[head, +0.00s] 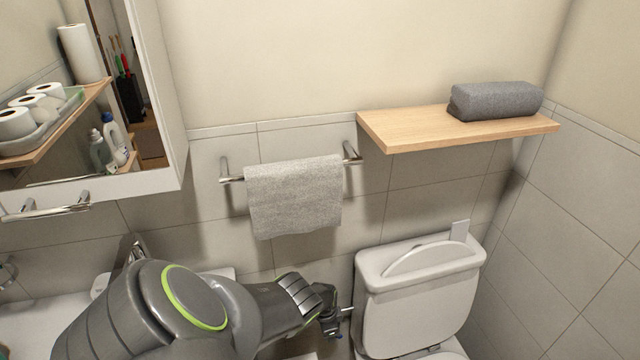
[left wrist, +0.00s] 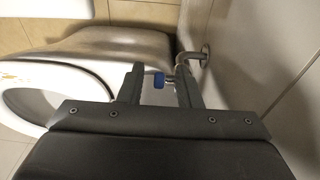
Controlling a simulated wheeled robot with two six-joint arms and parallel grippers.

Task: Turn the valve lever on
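My right gripper is out of view.
The toilet bowl (left wrist: 105,50) is close on the left in the left wrist view, and the wall (left wrist: 260,40) is close on the right. A grey towel (head: 295,195) hangs on a rail above my arm. A wooden shelf (head: 420,128) holds a folded dark towel (head: 495,101).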

